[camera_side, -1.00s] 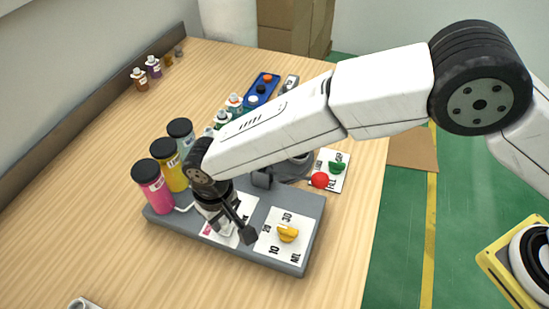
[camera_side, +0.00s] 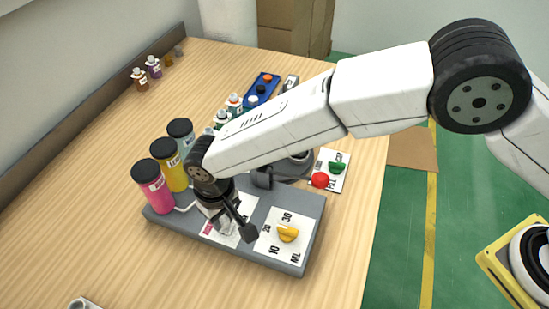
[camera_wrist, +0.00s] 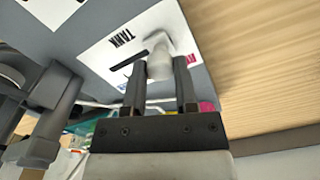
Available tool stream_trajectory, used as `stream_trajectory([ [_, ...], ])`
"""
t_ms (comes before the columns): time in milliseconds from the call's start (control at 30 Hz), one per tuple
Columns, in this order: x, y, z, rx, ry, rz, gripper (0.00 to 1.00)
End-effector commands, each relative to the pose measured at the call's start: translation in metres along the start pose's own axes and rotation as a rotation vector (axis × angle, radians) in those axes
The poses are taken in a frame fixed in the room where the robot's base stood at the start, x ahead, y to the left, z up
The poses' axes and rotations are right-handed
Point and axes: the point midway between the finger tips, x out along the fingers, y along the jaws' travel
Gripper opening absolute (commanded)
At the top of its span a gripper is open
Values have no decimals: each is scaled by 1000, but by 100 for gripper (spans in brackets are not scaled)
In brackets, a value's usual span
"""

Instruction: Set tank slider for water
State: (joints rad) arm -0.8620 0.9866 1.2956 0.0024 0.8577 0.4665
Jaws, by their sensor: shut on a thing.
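The tank slider knob (camera_wrist: 159,62) is a white peg on a white card marked TANK (camera_wrist: 120,45). In the wrist view, my gripper (camera_wrist: 161,78) has its two dark fingers closed around the knob. The card shows a black slot, a pink patch and a bit of blue lettering; the rest is covered by the knob and fingers. In the side view, my gripper (camera_side: 236,222) is low over the card on the grey dispenser base (camera_side: 190,223). Behind it stand a pink tank (camera_side: 157,194), a yellow tank (camera_side: 173,177) and a pale grey-blue tank (camera_side: 181,134).
A yellow dial (camera_side: 287,232) on an ML card sits just right of my gripper. A red button (camera_side: 320,180) and a green knob (camera_side: 337,167) are on another card farther back. Small bottles and a blue tray (camera_side: 262,88) stand behind. The front table is mostly clear.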

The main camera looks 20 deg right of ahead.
Motion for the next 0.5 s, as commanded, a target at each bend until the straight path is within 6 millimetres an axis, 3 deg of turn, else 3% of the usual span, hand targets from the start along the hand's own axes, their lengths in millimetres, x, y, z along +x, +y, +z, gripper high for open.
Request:
stream_trajectory([
  [300,0,54,-22,4,-1,3,0],
  [500,0,65,-26,1,-1,3,0],
])
